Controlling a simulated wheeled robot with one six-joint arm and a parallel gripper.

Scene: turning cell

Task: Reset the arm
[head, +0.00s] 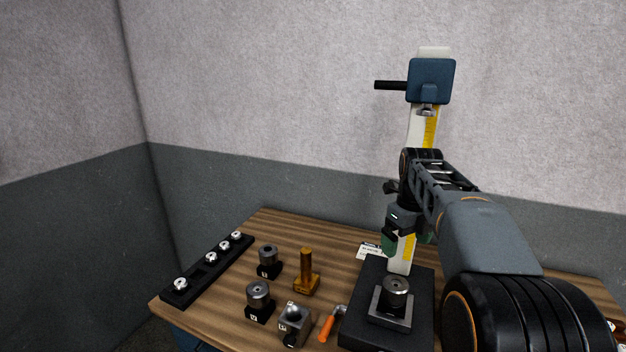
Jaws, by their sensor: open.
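My arm (480,230) reaches in from the lower right over the wooden table. My gripper (405,238) is near the column of a height gauge or press, with green parts showing at its end. It is open, and I see nothing held in it. The arm's wrist partly hides the white column with its yellow scale (430,127). The column carries a blue head (431,81) with a black handle.
The black base (359,327) bears a metal cylinder (395,291) on a square block. Left of it are an orange-handled tool (327,328), a brass piece (306,277), several dark metal blocks (259,296), and a black rail (197,281) with silver knobs. Grey walls stand behind.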

